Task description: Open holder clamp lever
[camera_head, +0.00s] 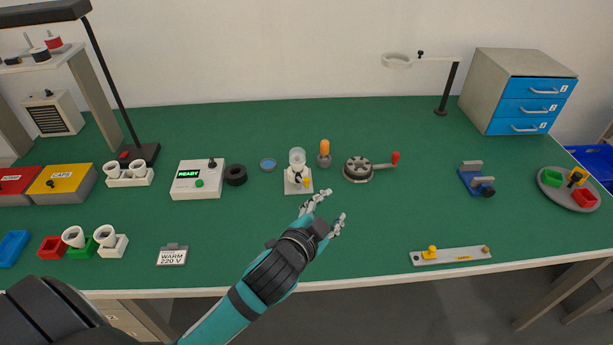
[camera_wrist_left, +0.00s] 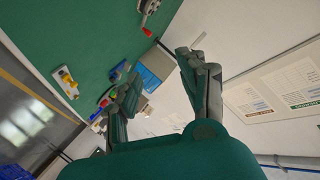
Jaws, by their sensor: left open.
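A white holder (camera_head: 295,188) stands near the middle of the green table with a clear glass bulb (camera_head: 297,157) upright in it. A small yellow-orange part that looks like its lever (camera_head: 307,182) shows at its right side; its exact position is too small to tell. My left gripper (camera_head: 333,206) is open and empty in front of the holder and to its right, apart from it. In the left wrist view the two fingers (camera_wrist_left: 160,75) are spread with nothing between them; I cannot make out the holder there. My right gripper is not in view.
A round grey device with a red-knobbed handle (camera_head: 394,158) and an orange-topped piece (camera_head: 324,152) stand right of the holder. A black ring (camera_head: 235,175) and READY box (camera_head: 198,180) lie left. A grey bar with a yellow knob (camera_head: 450,257) lies at front right.

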